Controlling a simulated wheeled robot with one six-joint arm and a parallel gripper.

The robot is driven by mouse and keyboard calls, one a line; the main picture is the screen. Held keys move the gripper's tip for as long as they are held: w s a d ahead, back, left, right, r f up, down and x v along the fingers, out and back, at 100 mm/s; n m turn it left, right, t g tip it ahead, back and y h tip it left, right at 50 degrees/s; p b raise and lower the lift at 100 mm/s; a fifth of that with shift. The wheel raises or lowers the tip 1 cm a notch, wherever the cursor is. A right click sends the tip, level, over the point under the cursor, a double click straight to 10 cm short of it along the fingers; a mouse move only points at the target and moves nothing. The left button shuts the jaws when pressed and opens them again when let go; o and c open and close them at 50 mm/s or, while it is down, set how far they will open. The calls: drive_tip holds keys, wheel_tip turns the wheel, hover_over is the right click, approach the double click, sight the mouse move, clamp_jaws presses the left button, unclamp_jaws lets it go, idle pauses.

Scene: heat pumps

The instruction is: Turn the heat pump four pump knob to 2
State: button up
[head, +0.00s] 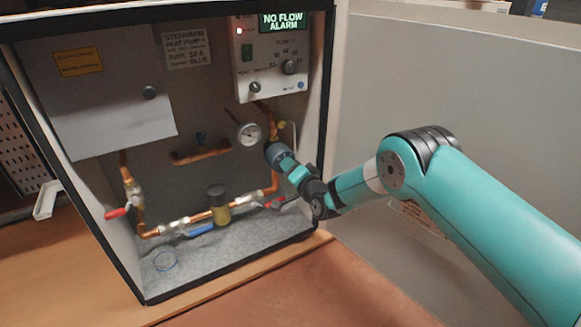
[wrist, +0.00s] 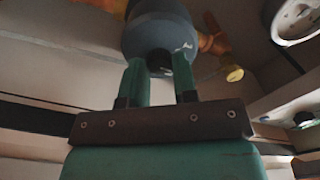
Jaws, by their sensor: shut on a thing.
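The heat pump four unit is an open cabinet with copper piping. Its grey-blue round pump (head: 275,153) sits on the right-hand copper pipe, and its body fills the top middle of the wrist view (wrist: 158,28). A small black knob (wrist: 158,62) is on the pump's face, with a small white mark to its right on the body. My gripper (head: 288,163) reaches in from the right. In the wrist view its two green fingers (wrist: 160,78) stand on either side of the knob, shut on it. The scale numbers and the knob's setting cannot be read.
A control box (head: 270,50) above shows "NO FLOW ALARM" on its display (head: 284,21). A round gauge (head: 249,134) is just left of the pump. Red valve handles (head: 117,213), a brass fitting (head: 218,208) and pipes lie below. The cabinet's right edge (head: 322,110) is close to my arm.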

idle(0.4)
drive_tip(key=o, duration=0.9)
drive_tip(key=shift+o, duration=0.2)
drive_tip(key=p+v, duration=1.7)
drive_tip(key=p, duration=0.3)
drive_tip(key=shift+s, duration=0.2)
